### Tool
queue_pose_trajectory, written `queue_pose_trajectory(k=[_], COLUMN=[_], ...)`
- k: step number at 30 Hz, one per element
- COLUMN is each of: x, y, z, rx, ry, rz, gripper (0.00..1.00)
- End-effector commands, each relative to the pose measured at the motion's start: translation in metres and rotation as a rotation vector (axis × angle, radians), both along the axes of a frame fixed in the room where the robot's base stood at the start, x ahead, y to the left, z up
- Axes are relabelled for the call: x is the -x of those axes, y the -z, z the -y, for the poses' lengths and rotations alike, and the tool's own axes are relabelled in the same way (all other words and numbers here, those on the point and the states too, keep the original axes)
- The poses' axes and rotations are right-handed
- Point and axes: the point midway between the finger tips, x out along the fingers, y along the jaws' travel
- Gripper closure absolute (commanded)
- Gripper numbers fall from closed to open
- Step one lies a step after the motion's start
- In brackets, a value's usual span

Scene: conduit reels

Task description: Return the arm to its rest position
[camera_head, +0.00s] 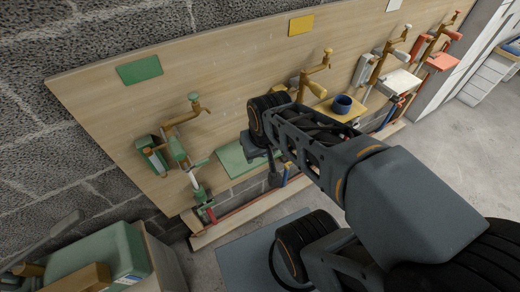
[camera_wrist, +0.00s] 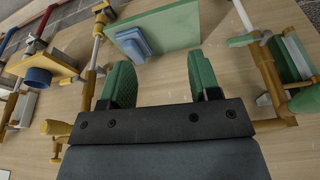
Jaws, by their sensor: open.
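My arm reaches from the lower right of the head view towards a wooden board (camera_head: 225,85) on the wall. My gripper (camera_wrist: 162,82) shows in the wrist view with two green finger pads spread apart. Nothing shows between them but bare board. In the head view the gripper is largely hidden behind my arm, close to a green shelf plate (camera_head: 232,162). In the wrist view this green plate (camera_wrist: 175,28) lies just beyond the fingers, with a blue block (camera_wrist: 135,45) on it.
A green-marked crank station (camera_head: 180,150) stands left of my arm. A yellow station holds a blue cup (camera_head: 342,104); white (camera_head: 398,82) and red (camera_head: 440,62) stations stand farther right. A green container (camera_head: 105,255) is at lower left. Open floor (camera_head: 470,125) lies at right.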

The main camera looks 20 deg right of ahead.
Motion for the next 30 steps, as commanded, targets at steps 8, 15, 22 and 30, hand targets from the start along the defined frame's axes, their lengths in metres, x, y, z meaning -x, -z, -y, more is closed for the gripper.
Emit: queue_pose_trajectory(k=[8,15,22,30], x=[-0.001,-0.009,-0.003,-0.002], y=[-0.006,-0.057,-0.118,-0.121], z=[0.0,-0.001,-0.003,-0.003], rx=[0.001,0.002,0.003,0.004], ry=[-0.004,-0.031,-0.033,-0.031], rz=[0.002,0.034,0.061,0.062], gripper=[0.43,0.43,0.43,0.43])
